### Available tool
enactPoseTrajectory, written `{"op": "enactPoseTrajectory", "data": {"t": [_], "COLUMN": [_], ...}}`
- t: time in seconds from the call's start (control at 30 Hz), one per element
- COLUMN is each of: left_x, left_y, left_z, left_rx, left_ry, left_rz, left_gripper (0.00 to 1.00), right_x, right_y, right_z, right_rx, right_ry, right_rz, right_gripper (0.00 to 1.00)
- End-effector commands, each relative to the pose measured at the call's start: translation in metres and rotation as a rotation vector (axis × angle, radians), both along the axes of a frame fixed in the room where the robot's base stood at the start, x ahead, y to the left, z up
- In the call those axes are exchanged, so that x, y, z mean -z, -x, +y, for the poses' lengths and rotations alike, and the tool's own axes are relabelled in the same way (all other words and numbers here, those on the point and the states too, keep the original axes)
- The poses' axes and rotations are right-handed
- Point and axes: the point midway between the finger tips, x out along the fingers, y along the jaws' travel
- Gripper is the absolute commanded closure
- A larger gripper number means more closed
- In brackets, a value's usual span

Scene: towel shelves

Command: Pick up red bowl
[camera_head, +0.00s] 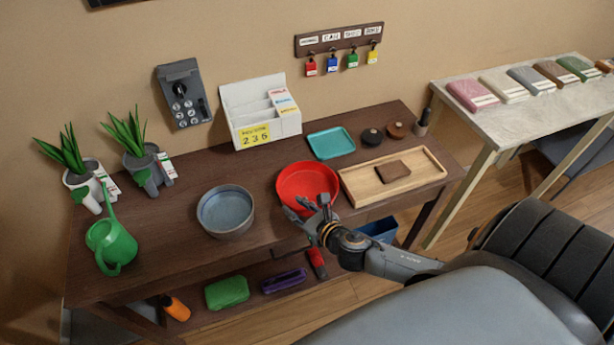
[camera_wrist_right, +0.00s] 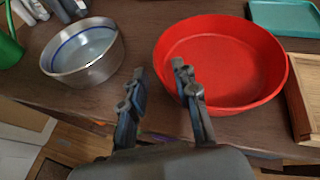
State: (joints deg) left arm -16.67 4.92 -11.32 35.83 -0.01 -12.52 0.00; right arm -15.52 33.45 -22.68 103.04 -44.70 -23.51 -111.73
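The red bowl (camera_head: 308,184) stands upright on the dark wooden table, between a grey bowl and a wooden tray. In the right wrist view the red bowl (camera_wrist_right: 222,62) fills the upper right. My right gripper (camera_head: 308,205) is at the bowl's near left rim. In the wrist view its two fingers (camera_wrist_right: 160,85) are spread apart, one over the bowl's left rim and the other outside it above the table. Nothing is held between them. Whether a finger touches the bowl cannot be told. My left gripper is in neither view.
The grey bowl (camera_head: 226,211) stands left of the red one. The wooden tray (camera_head: 425,173) is close on the right, a teal tray (camera_head: 331,143) behind. A white organizer (camera_head: 262,110), a green watering can (camera_head: 110,242) and potted plants stand farther left. Bare tabletop lies between the bowls.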

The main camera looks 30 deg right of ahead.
Motion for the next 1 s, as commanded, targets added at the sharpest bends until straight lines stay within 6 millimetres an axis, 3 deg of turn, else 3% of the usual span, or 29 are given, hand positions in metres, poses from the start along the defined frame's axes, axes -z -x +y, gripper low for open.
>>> {"op": "enactPoseTrajectory", "data": {"t": [0.2, 0.5, 0.77, 0.8, 0.93, 1.0], "left_x": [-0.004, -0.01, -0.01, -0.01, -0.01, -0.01], "left_y": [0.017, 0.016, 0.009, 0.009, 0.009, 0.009], "left_z": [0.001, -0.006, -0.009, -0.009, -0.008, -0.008], "left_rx": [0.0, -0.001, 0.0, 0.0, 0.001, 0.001], "left_ry": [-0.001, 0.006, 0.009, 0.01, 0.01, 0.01], "left_rz": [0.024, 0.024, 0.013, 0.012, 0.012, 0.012], "left_gripper": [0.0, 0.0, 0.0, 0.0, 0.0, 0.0], "right_x": [0.003, 0.017, 0.019, 0.019, 0.019, 0.019], "right_y": [-0.016, -0.05, -0.052, -0.052, -0.052, -0.052], "right_z": [0.002, 0.004, 0.004, 0.004, 0.004, 0.004], "right_rx": [0.002, 0.001, -0.001, -0.001, -0.001, -0.001], "right_ry": [-0.004, -0.002, -0.002, -0.002, -0.002, -0.002], "right_rz": [0.0, 0.0, 0.001, 0.001, 0.001, 0.001], "right_gripper": [0.7, 0.7, 0.7, 0.72, 0.99, 1.0]}}
